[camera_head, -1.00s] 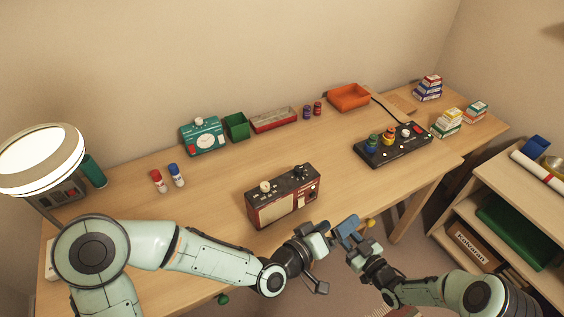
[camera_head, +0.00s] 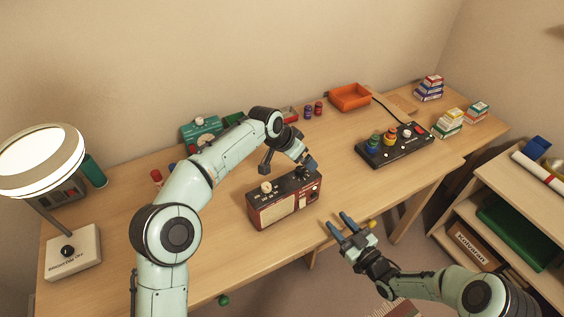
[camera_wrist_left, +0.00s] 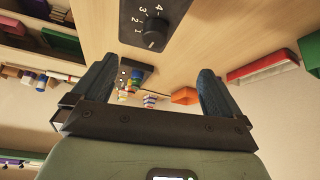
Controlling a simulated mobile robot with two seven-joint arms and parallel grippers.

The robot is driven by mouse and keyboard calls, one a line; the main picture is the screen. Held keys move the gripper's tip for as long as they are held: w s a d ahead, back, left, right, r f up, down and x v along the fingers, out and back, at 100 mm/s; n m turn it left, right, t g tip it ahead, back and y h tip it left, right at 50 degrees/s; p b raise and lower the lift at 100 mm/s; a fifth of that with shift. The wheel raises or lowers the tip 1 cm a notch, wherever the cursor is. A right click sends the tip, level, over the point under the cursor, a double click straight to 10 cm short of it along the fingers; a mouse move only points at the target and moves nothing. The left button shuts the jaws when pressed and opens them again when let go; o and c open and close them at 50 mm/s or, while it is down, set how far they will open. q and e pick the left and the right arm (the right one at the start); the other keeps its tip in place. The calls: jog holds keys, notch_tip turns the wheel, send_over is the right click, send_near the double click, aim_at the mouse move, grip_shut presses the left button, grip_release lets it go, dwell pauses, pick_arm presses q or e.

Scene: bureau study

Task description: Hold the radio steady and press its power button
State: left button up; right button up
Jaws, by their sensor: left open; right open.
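The radio (camera_head: 262,215) is a box with a black top, a dark red front and a cream panel. It stands upright near the desk's front edge, with a cream knob on top at the left and dark knobs at the right. My left gripper (camera_head: 311,163) is above and behind the radio's right end, open and empty. In the left wrist view the gripper (camera_wrist_left: 153,85) is open, and a dark panel with a numbered dial (camera_wrist_left: 155,28), apparently the radio's top, lies beyond it. My right gripper (camera_head: 340,223) is open and empty, right of the radio past the desk edge. I cannot make out the power button.
A black board with colored rings (camera_head: 392,146) lies to the right. An orange tray (camera_head: 349,97) and a teal device (camera_head: 201,129) are at the back. A lamp (camera_head: 40,160) stands at the left.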

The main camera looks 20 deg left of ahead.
aim_at(282, 193)
pick_arm(q)
jog(key=s+a+g+y, duration=0.1)
jog(key=s+a+m+g+y, duration=0.1)
jog(key=s+g, duration=0.1)
jog(key=shift+a+r, duration=0.2)
jog(key=shift+a, duration=0.05)
jog(key=s, duration=0.1)
jog(key=s+r+g+y, duration=0.1)
jog(key=s+r+g, duration=0.1)
jog(key=shift+s+a+m+y, duration=0.25)
jog(key=shift+m+y, duration=0.05)
jog(key=shift+m, duration=0.1)
notch_tip(282, 193, down, 13)
jog(key=shift+f, duration=0.1)
jog(key=shift+c, duration=0.3)
jog(key=c, duration=1.5)
jog(key=shift+c, duration=0.9)
pick_arm(e)
jog(key=c, duration=0.3)
grip_shut()
